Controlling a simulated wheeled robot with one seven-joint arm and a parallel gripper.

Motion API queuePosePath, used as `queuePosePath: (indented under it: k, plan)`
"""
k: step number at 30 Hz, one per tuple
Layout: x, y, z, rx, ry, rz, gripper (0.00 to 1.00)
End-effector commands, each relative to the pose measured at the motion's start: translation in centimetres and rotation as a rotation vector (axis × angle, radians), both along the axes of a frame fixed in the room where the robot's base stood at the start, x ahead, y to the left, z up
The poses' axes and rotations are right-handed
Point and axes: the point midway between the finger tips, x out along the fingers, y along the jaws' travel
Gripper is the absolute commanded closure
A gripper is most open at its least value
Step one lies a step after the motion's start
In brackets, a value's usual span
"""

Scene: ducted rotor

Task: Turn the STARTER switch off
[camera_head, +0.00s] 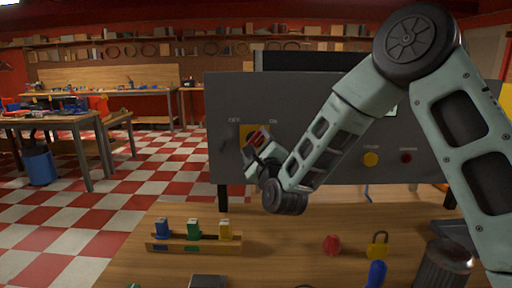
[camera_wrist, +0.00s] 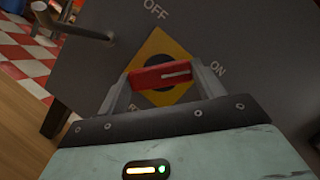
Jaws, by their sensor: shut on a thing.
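The switch has a red handle (camera_wrist: 160,76) with a white line, on a dark disc and a yellow plate (camera_wrist: 157,46). The plate is on the grey panel (camera_head: 310,100) and shows in the head view (camera_head: 246,131), partly behind my gripper. In the wrist view OFF is at the upper left of the plate and ON at the right. The white line is on the handle's right part, towards the ON side. My gripper (camera_wrist: 163,82) is shut on the red handle, one finger at each end. A label below the plate is mostly hidden by my gripper.
A metal lever (camera_wrist: 75,25) sticks out of the panel left of the switch. A yellow knob (camera_head: 370,159) and a red button (camera_head: 406,157) are farther right.

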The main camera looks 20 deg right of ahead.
Motion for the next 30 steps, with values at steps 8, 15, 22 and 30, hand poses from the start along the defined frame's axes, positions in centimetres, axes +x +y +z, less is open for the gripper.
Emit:
queuePosePath:
  k: [8,15,22,30]
  plan:
    - [-0.06,-0.1,0.1,-0.222,0.071,0.001,0.55]
    - [-0.08,-0.09,0.3,-0.44,0.142,0.0,0.55]
    - [-0.11,-0.06,0.48,-0.648,0.21,0.002,0.55]
    - [-0.09,0.06,0.7,-0.89,0.289,0.004,0.55]
